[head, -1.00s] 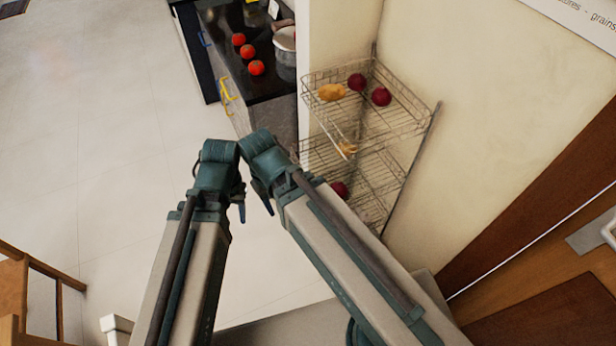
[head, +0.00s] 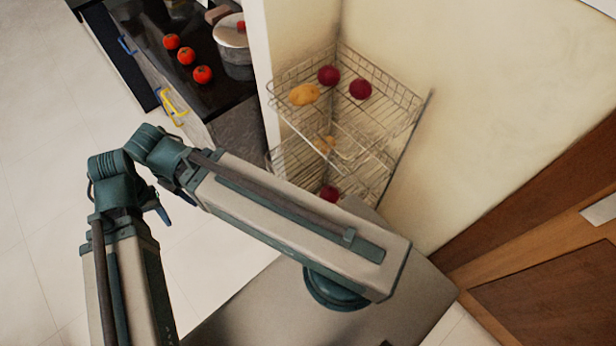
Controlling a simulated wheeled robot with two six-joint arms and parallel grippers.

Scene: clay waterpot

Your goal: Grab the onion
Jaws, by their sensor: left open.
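Two round purple-red onions sit on the top tier of a wire rack (head: 395,128): one at the back (head: 328,75) and one to its right (head: 360,89). Another purple-red onion (head: 330,194) shows on a lower tier, partly hidden by wire and by my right arm. My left gripper (head: 160,211) is open, left of the rack and well apart from the onions; little of its fingers shows. My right gripper (head: 183,193) is mostly hidden behind its own arm, also left of the rack, and its jaws cannot be made out.
Yellowish potatoes lie on the rack's top tier (head: 304,95) and lower tier (head: 326,145). A dark counter (head: 200,98) with several tomatoes and a metal pot (head: 236,50) stands left of the rack, past a wall edge. A wooden door (head: 560,300) is at right. Pale floor is open at left.

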